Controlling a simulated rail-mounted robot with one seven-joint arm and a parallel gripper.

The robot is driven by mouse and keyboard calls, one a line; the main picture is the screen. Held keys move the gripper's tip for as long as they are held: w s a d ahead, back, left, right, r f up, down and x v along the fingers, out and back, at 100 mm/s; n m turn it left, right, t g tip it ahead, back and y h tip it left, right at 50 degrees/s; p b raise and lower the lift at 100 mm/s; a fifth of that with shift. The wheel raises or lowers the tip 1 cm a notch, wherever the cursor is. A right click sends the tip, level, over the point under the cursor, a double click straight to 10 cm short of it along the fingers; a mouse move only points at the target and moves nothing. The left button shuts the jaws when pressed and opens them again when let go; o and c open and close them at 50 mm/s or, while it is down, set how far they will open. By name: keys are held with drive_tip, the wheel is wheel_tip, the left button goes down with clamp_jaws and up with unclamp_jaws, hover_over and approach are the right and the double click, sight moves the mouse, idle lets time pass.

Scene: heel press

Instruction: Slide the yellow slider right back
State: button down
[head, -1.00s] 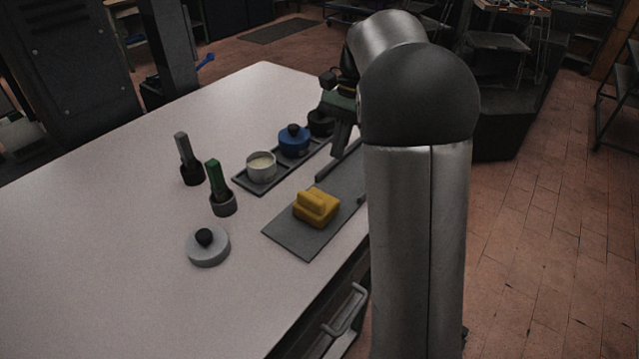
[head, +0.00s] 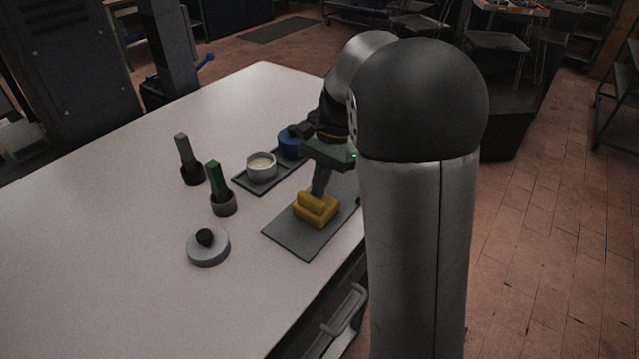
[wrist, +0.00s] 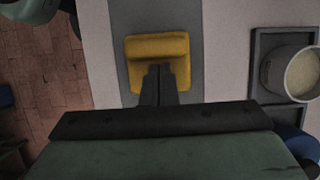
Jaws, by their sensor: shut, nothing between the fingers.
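The yellow slider (head: 315,209) is a low block with a raised bar across its top. It sits on a flat grey plate (head: 291,241) near the table's right edge. My gripper (head: 317,194) is shut, with its fingertips at the slider's far side in the head view. In the wrist view the slider (wrist: 158,58) lies just ahead of the shut fingers (wrist: 158,72), which overlap its near part. I cannot tell whether they touch it. The far part of the plate is hidden by my arm.
A grey tray (head: 247,186) beside the plate holds an open cup (head: 262,167) and a blue pot (head: 289,146). A green-handled tool (head: 217,180), a grey-handled tool (head: 186,152) and a round lid with a black knob (head: 208,248) stand to the left. The table's left front is clear.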

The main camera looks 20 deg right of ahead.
drive_tip(key=shift+s+a+p, duration=0.15)
drive_tip(key=shift+s+a, duration=0.7)
drive_tip(key=shift+a, duration=0.3)
drive_tip(key=shift+s+a+p, duration=0.15)
drive_tip(key=shift+s+a, duration=0.65)
drive_tip(key=shift+a, duration=0.3)
drive_tip(key=w+d, duration=0.1)
drive_tip(key=d, duration=0.1)
drive_tip(key=w+d+r+p, duration=0.1)
drive_tip(key=w+d, duration=0.1)
drive_tip(key=shift+w+d+r, duration=0.1)
drive_tip(key=shift+w+r, duration=0.05)
drive_tip(key=shift+w, duration=0.05)
drive_tip(key=v, duration=0.8)
drive_tip(key=s+a+f+n+t+h, duration=0.1)
drive_tip(key=s+f+n, duration=0.4)
drive_tip(key=s, duration=0.5)
drive_tip(key=s+a+f+n+t+h, duration=0.1)
drive_tip(key=s+f+n, duration=0.4)
drive_tip(key=s, duration=0.6)
drive_tip(key=shift+s+a+f+n+t+h, duration=0.4)
drive_tip(key=shift+n+t+h, duration=0.1)
drive_tip(key=shift+h, duration=0.3)
